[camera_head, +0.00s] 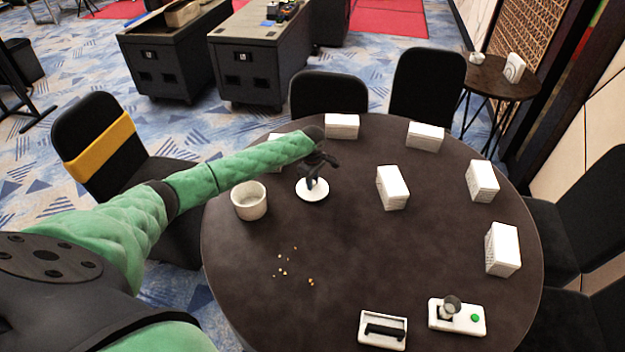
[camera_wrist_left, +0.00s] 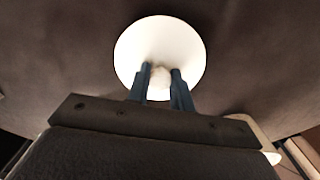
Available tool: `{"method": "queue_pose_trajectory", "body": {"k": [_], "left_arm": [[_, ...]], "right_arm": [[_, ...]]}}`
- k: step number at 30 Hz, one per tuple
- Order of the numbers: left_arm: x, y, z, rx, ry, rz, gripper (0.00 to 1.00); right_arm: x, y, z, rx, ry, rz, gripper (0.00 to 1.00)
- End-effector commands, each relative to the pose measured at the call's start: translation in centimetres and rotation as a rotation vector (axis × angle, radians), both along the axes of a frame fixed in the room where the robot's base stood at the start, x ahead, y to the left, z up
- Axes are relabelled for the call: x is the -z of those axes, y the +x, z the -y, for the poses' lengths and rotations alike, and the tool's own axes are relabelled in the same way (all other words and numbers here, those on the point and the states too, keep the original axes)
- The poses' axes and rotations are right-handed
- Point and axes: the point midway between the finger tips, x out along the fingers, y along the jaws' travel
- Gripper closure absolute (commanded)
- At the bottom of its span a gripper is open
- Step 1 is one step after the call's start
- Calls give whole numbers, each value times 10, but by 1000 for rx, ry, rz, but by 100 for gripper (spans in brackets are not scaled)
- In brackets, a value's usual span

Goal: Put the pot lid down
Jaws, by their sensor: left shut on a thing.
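The white round pot lid (camera_head: 305,192) is at the far left part of the dark round table (camera_head: 340,270), to the right of the pot. In the left wrist view the lid (camera_wrist_left: 180,40) lies beyond my fingers with its small knob between them. My left gripper (camera_head: 315,180) is shut on the lid's knob; it also shows in the left wrist view (camera_wrist_left: 160,82). I cannot tell whether the lid touches the table. The white pot (camera_head: 249,202) stands uncovered on the table. My right gripper is not in view.
Several white boxes (camera_head: 392,188) stand around the table's far and right sides. Small crumbs (camera_head: 283,270) lie in front of the pot. A white tray (camera_head: 382,330) and a white device with a green button (camera_head: 457,318) sit at the near edge.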

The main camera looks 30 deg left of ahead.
Motion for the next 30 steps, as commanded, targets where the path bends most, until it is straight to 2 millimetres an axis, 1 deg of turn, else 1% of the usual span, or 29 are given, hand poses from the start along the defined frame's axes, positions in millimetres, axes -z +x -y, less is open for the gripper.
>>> {"method": "queue_pose_trajectory", "body": {"k": [9, 10, 12, 13, 23, 26, 30], "left_arm": [[2, 0, 0, 0, -1, 0, 100], [2, 0, 0, 0, 0, 0, 72], [2, 0, 0, 0, 0, 0, 58], [2, 0, 0, 0, 0, 0, 56], [1, 0, 0, 1, 0, 1, 56], [-7, 1, 1, 2, -1, 3, 56], [-28, 1, 0, 2, -1, 4, 56]], "right_arm": [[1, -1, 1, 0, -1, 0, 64], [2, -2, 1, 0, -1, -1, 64], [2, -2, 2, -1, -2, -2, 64], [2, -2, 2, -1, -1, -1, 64], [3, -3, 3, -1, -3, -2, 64], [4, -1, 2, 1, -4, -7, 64], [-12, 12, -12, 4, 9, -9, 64]]}}
